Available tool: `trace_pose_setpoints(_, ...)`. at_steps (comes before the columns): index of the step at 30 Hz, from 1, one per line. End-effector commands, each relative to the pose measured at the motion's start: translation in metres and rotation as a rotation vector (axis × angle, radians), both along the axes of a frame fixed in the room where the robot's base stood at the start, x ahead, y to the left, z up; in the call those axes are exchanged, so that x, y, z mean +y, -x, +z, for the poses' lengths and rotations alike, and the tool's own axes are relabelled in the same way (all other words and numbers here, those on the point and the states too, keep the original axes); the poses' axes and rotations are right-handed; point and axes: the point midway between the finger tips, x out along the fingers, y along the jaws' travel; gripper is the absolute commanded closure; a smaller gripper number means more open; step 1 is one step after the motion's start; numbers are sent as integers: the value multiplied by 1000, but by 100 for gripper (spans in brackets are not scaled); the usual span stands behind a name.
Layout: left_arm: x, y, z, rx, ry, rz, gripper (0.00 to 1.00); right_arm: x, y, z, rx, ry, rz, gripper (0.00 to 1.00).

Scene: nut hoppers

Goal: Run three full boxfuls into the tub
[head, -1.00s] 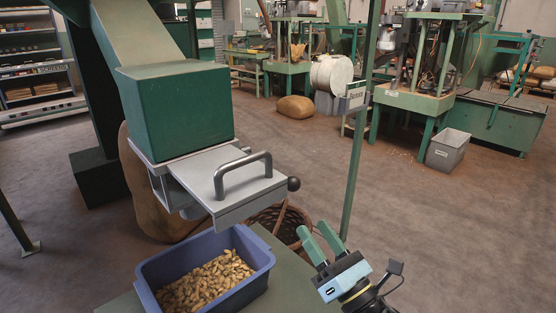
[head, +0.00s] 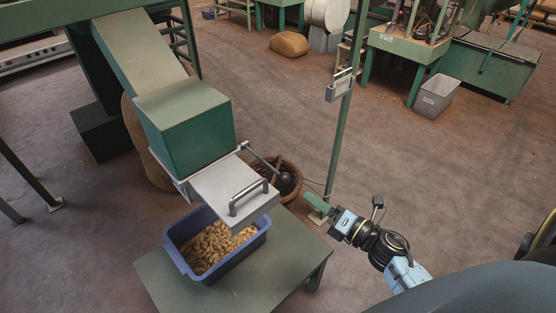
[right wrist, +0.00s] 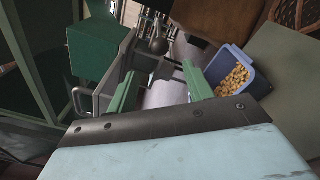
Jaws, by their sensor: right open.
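A green hopper box (head: 185,130) hangs at the end of a sloping chute (head: 140,50). Under it a grey metal slide (head: 225,185) with a bar handle (head: 248,197) juts out. A rod with a dark ball knob (head: 284,178) stands beyond the slide. The blue tub (head: 240,257), partly under the slide, holds many nuts (head: 212,247). My right gripper (head: 320,208) is right of the slide, apart from it and the knob. My left gripper is out of view.
The tub stands on a green table (head: 165,280). A wicker basket (head: 290,168) and a brown sack (head: 135,115) stand on the floor.

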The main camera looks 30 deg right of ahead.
Motion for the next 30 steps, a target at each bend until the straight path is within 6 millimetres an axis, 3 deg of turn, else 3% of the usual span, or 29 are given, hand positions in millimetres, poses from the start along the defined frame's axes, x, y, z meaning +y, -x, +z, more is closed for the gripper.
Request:
trace_pose_setpoints(3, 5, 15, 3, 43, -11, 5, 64, -1, -1, 1, 13, -8, 4, 48)
trace_pose_setpoints(7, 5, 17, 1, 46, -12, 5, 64, 3, -13, 1, 11, -12, 5, 48)
trace_pose_setpoints(21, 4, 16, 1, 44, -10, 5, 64, 32, -102, 1, 11, -10, 4, 48)
trace_pose_setpoints(30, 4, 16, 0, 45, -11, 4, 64, 40, -125, 0, 13, -8, 3, 48)
